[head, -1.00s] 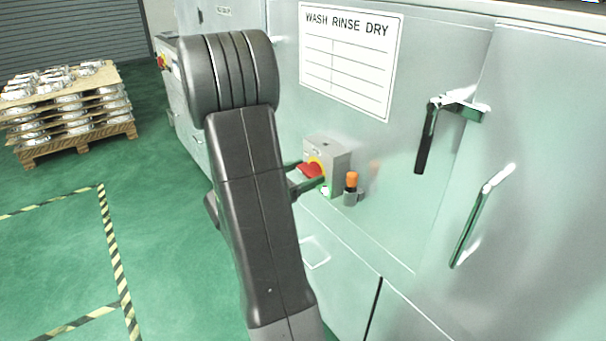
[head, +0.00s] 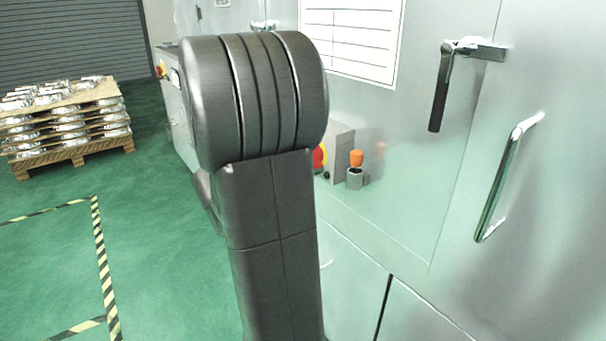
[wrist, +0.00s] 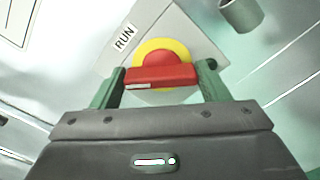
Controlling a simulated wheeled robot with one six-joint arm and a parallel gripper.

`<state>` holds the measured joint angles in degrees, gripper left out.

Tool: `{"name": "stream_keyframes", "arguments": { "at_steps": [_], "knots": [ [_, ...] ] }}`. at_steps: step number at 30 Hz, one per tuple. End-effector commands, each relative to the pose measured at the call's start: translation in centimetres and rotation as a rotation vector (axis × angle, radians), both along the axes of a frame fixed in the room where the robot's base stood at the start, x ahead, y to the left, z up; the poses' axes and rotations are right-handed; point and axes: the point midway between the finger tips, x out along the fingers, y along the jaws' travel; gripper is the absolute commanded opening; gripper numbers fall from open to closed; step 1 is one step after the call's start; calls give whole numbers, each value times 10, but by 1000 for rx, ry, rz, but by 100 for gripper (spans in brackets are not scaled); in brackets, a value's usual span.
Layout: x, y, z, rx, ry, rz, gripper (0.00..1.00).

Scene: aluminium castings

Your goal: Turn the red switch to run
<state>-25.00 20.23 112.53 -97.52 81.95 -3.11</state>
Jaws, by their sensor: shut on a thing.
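The red switch (wrist: 165,72) shows in the wrist view, with a red bar handle on a yellow disc (wrist: 182,46) fixed to a grey box (wrist: 122,58). A RUN label (wrist: 124,37) is on the box, up and left of the switch. My gripper (wrist: 160,85) has its green fingers at the two ends of the red bar and is shut on it. The bar lies nearly level in the wrist view, with a small white mark at its lower left. In the head view the switch (head: 319,158) is mostly hidden behind my arm.
An orange-topped part in a grey holder (head: 357,168) sits just right of the switch box. A dark lever handle (head: 440,90) and a chrome door handle (head: 500,185) stick out farther right. A pallet of castings (head: 65,122) stands at left on open green floor.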

Motion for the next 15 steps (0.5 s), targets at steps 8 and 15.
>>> {"name": "stream_keyframes", "arguments": {
  "at_steps": [8,15],
  "knots": [
    [-1,-1,-9,156,-216,-1,46],
    [-2,-1,-9,285,-393,1,46]
  ]
}}
